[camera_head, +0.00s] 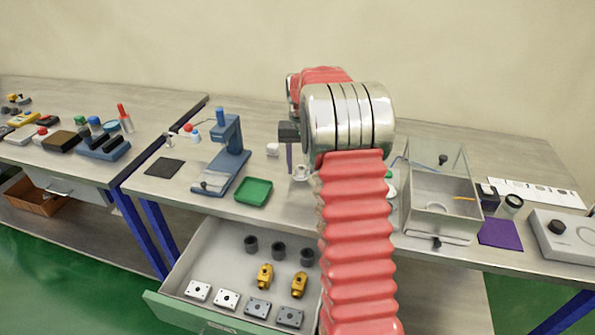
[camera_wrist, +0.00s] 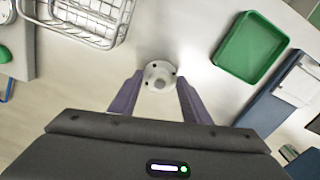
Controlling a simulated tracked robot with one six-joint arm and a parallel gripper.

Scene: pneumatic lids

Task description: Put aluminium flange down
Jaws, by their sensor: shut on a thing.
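The aluminium flange (camera_wrist: 159,76) is a small round silver disc with a raised hub and bolt holes. In the wrist view it sits between the two purple-grey fingertips of my gripper (camera_wrist: 160,82), which is shut on it. In the head view the flange (camera_head: 301,173) shows small beside my red-sleeved arm, at or just above the bench top (camera_head: 235,212). I cannot tell whether it touches the bench. My arm hides part of the bench behind it.
A green tray (camera_wrist: 250,48) lies right of my gripper in the wrist view, and a wire basket (camera_wrist: 90,18) left. In the head view a blue press stand (camera_head: 232,150) and clear-lidded box (camera_head: 440,200) stand on the bench. An open drawer (camera_head: 215,262) holds several parts below.

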